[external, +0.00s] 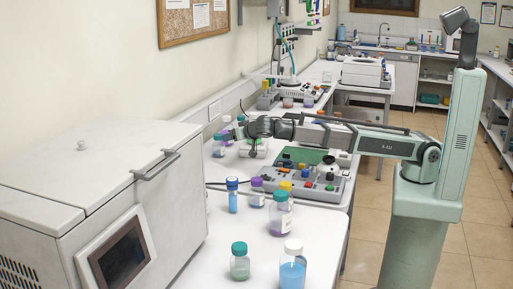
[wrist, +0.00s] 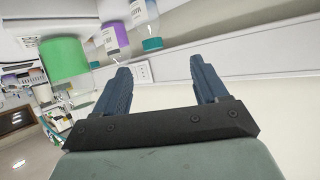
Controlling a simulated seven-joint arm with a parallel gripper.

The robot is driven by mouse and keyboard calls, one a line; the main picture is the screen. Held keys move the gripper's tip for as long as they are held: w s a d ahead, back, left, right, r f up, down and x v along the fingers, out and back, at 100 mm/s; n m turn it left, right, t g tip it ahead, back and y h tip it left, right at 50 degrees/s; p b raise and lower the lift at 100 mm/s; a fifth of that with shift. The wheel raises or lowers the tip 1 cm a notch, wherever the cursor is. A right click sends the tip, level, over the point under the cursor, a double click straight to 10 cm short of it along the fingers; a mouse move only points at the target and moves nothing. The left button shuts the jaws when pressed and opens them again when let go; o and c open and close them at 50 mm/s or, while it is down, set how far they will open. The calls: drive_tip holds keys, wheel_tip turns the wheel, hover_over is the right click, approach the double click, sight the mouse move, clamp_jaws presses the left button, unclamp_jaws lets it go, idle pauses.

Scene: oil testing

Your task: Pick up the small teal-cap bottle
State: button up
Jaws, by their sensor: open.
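My gripper (external: 246,131) reaches over the white bench near several bottles at its far left side. In the wrist view my gripper (wrist: 163,72) is open, with nothing between its two dark blue fingers. A bottle with a teal cap (wrist: 152,44) shows upside down, beyond and between the fingers. A purple-capped bottle (wrist: 115,40) is left of it, and a large green cap (wrist: 65,60) is nearer. In the external view a small clear teal-cap bottle (external: 240,265) stands at the front of the bench. A larger teal-cap bottle (external: 281,216) stands behind it. I cannot tell which is the task's bottle.
A blue-liquid bottle with a white cap (external: 292,268) and a blue-capped tube (external: 232,196) stand on the front bench. A control panel (external: 315,186) lies below my arm. A large white machine (external: 95,190) blocks the left. Bench surface is clear around the front bottles.

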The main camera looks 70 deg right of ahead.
sight(218, 138)
drive_tip(key=shift+n, duration=0.5)
drive_tip(key=x, duration=0.5)
drive_tip(key=d+x, duration=0.1)
drive_tip(key=x, duration=0.5)
drive_tip(key=d+x, duration=0.1)
drive_tip(key=x, duration=0.4)
drive_tip(key=shift+s+d+r, duration=0.1)
drive_tip(key=shift+s+r, duration=0.1)
drive_tip(key=shift+r, duration=0.05)
drive_tip(key=shift+c, duration=0.4)
drive_tip(key=shift+t, duration=0.3)
drive_tip(key=c, duration=1.1)
drive_tip(key=shift+r, duration=0.15)
drive_tip(key=shift+c, duration=0.2)
wheel_tip(218, 138, up, 10)
